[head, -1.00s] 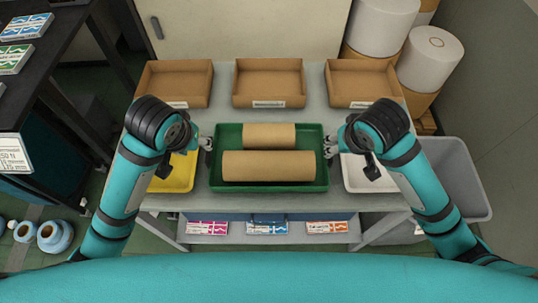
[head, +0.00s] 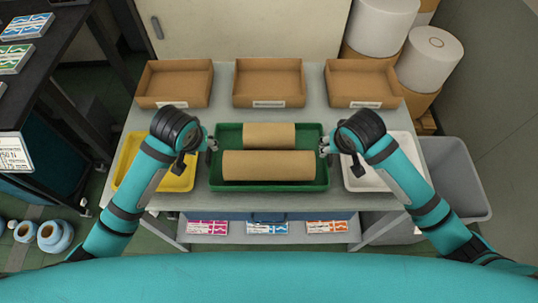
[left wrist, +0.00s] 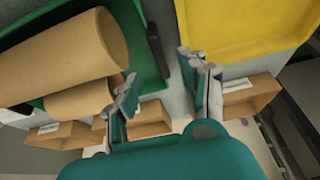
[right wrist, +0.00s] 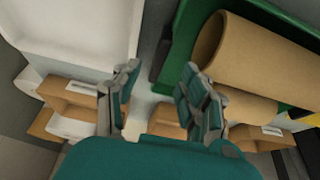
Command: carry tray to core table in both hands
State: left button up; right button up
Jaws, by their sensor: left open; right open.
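The green tray (head: 270,187) sits on the grey table between my two grippers. It holds two brown cardboard cores, a shorter one (head: 269,136) at the back and a longer one (head: 268,165) in front. My left gripper (head: 212,143) is open at the tray's left side. In the left wrist view its fingers (left wrist: 158,85) are spread beside the tray's wall (left wrist: 150,60). My right gripper (head: 324,144) is open at the tray's right side. In the right wrist view its fingers (right wrist: 157,85) are spread near the tray's wall (right wrist: 180,45). Neither gripper holds anything.
A yellow tray (head: 175,180) lies left of the green tray and a white tray (head: 360,180) right of it. Three cardboard boxes stand behind, the middle one (head: 268,101) directly beyond the green tray. A grey bin (head: 462,180) stands right of the table. A dark table (head: 60,60) is at left.

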aim_at(210, 150)
pick_arm(q)
jog(key=x, duration=0.9)
pick_arm(e)
jog(key=x, duration=0.9)
pick_arm(q)
grip_shut()
pick_arm(e)
grip_shut()
pick_arm(q)
jog(key=shift+w, duration=0.1)
pick_arm(e)
jog(key=shift+w, duration=0.1)
